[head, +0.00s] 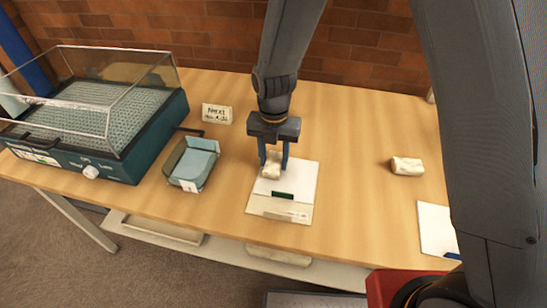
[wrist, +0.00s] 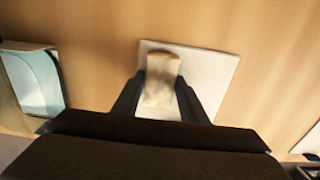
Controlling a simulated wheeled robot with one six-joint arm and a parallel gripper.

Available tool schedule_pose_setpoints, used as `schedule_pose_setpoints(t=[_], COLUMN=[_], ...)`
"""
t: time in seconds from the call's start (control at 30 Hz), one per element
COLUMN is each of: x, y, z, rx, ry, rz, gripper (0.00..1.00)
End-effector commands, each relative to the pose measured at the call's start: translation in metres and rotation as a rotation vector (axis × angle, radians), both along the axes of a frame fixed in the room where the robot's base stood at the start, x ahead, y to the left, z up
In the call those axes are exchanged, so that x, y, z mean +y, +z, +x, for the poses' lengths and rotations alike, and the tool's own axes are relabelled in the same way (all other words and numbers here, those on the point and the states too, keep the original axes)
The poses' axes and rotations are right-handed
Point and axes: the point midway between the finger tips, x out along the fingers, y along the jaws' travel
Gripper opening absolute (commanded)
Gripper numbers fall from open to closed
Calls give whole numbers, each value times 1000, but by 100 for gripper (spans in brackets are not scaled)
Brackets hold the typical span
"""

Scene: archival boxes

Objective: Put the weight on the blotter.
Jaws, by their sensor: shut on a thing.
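My gripper (head: 273,160) is shut on a pale, cream-coloured weight (head: 271,171), with one finger on each side of it. The wrist view shows the weight (wrist: 161,80) between the two fingers. The weight is over the left upper part of this sheet. I cannot tell whether it touches the sheet. A second pale block (head: 407,166) lies on the table to the right.
A teal machine with a clear cover (head: 95,110) stands at the left. A tray with light-blue sheets (head: 193,164) and a small sign (head: 217,113) are left of my gripper. A white sheet (head: 436,228) lies at the right. The table (head: 350,130) is bare between.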

Motion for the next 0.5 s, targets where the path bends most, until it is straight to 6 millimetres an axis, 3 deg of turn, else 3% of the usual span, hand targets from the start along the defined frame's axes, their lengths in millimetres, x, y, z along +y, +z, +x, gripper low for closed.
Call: schedule_pose_setpoints(t=[0.27,0.3,0.4,0.5], x=[0,0,0,0], y=[-3,-3,-2,-2], z=[0,0,0,0], rx=[-1,0,0,0], ry=[0,0,0,0], rz=[1,0,0,0], gripper=[4,44,57,57])
